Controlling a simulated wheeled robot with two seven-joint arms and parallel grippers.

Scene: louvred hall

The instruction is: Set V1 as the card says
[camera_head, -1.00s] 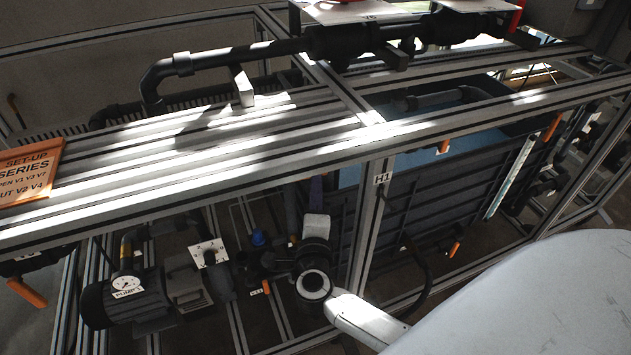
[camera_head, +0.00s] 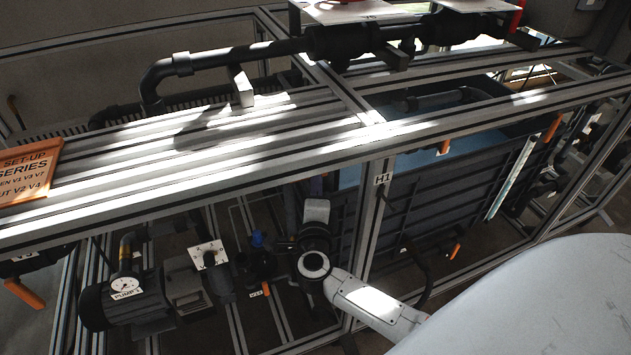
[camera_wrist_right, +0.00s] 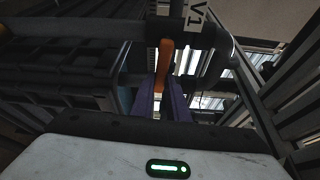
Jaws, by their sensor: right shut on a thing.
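The orange card (camera_head: 28,172) lies at the left of the frame's top; it reads SET-UP SERIES, with V1, V3 and another valve on one line and V2 V4 on the line below, its left edge cut off. In the right wrist view the V1 label (camera_wrist_right: 195,20) sits on a dark pipe. The orange V1 handle (camera_wrist_right: 164,62) hangs from that pipe, crosswise to it. My right gripper (camera_wrist_right: 161,100) has its purple fingers shut on the handle's end. In the head view my right gripper (camera_head: 317,186) is mostly hidden behind the frame. My left gripper is out of view.
Pump 1 (camera_head: 125,295) stands low at the left. Another orange handle (camera_head: 24,293) hangs at the far left. An aluminium post marked H1 (camera_head: 376,195) stands beside my right arm. Dark pipes (camera_head: 230,58) run above the frame, and a dark tank (camera_head: 430,205) stands behind the post.

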